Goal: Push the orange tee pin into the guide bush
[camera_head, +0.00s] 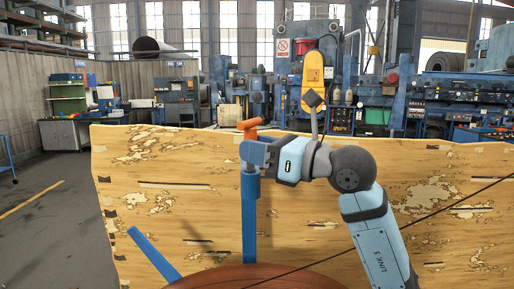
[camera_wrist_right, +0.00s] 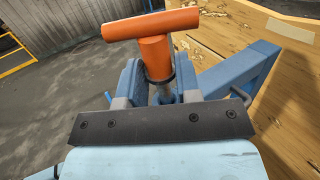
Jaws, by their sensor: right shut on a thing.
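The orange tee pin (camera_head: 249,126) stands above the top of a blue upright post (camera_head: 249,215), with its crossbar on top. My right gripper (camera_head: 252,152) reaches in from the right and is shut on the pin just below its orange head. In the right wrist view, the tee pin (camera_wrist_right: 153,38) shows its crossbar, thick stem and a grey metal shank. The shank runs down between the blue fingers of my right gripper (camera_wrist_right: 160,80). A dark ring surrounds the base of the orange stem. My left gripper is out of view.
A worn yellow wooden panel (camera_head: 330,225) stands behind the post. A brown round surface (camera_head: 270,278) lies at the post's foot, and a blue bar (camera_head: 153,256) slants at the lower left. A thin dark line crosses the lower right. Open floor (camera_head: 45,225) lies left.

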